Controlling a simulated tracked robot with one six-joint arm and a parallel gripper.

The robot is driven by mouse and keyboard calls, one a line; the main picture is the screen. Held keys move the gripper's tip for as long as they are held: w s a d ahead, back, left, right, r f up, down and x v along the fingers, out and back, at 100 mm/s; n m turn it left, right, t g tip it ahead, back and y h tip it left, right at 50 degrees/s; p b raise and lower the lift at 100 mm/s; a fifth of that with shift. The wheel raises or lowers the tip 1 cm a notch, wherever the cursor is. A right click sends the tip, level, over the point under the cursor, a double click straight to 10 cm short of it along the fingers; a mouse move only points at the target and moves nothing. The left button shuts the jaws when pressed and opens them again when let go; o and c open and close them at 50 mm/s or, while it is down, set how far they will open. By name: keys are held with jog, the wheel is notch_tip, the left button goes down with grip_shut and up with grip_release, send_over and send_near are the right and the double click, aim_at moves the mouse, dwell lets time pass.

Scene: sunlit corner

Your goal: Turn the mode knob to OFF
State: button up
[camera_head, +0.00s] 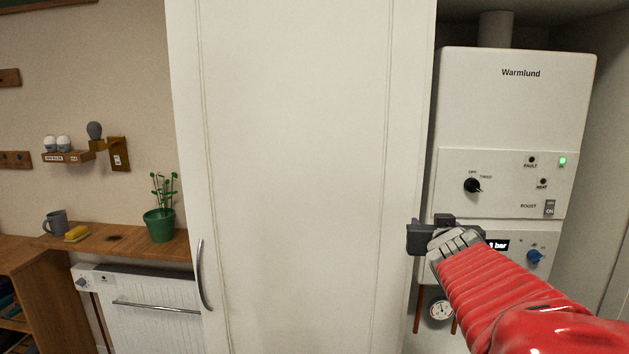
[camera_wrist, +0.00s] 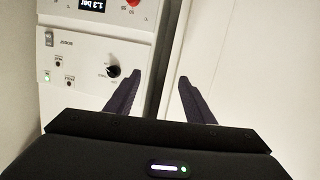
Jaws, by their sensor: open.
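The mode knob (camera_head: 472,186) is a round black knob on the white Warmlund boiler (camera_head: 515,100). Labels OFF and TIMED show above it, and its pointer appears turned to the lower right, away from OFF. In the wrist view the picture is upside down, and the knob (camera_wrist: 113,71) sits just left of my left fingertip. My gripper (camera_head: 432,233) is open and empty, in front of the boiler's left edge and below the knob in the head view. In the wrist view my gripper (camera_wrist: 160,78) has its fingers apart, not touching the knob.
A white cabinet door (camera_head: 295,180) stands open left of the boiler, close to my gripper. A blue knob (camera_head: 534,256), a BOOST switch (camera_head: 549,208) and a pressure gauge (camera_head: 441,310) are nearby. A plant (camera_head: 160,222) stands on the wooden counter at left.

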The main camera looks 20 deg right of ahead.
aim_at(475, 189)
jog(key=s+d+r+t, duration=0.1)
jog(key=s+d, duration=0.1)
jog(key=d, duration=0.5)
jog(key=s+d+r+t, duration=0.1)
jog(key=s+d+t, duration=0.1)
jog(key=d, duration=0.6)
jog(key=shift+s+d+r+n, duration=0.15)
jog(key=shift+s+r+n, duration=0.2)
jog(key=shift+s, duration=0.3)
jog(key=shift+w, duration=0.1)
jog(key=x, duration=1.3)
jog(key=shift+w+d, duration=0.1)
jog(key=shift+w, duration=0.25)
jog(key=shift+c, duration=0.4)
